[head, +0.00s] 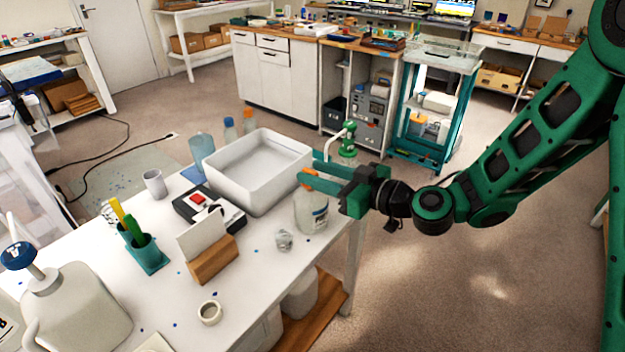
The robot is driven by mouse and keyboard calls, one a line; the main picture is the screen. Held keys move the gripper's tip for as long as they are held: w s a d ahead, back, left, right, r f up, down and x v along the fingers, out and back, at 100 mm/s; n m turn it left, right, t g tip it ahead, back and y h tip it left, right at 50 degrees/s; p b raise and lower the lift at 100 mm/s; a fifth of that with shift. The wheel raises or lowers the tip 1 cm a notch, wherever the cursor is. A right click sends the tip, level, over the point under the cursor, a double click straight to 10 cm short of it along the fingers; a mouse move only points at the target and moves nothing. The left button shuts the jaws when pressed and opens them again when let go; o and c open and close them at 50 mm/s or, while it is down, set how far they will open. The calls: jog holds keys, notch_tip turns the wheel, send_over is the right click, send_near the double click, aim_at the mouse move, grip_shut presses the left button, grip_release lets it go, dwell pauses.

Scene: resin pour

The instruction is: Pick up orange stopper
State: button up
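A small bottle behind the white tray has an orange top (248,114).
The white tray (262,188) stands just left of my gripper. A black and white device with a red part (198,198), a card in a wooden holder (213,262), a crumpled clear piece (284,240) and a tape roll (210,312) lie on the white table. Open floor is at right.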

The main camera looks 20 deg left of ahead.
aim_at(304, 169)
jog(key=shift+x, duration=3.1)
jog(key=shift+w+d+f, duration=0.1)
jog(key=shift+w, duration=0.05)
jog(key=shift+c, duration=0.6)
grip_shut()
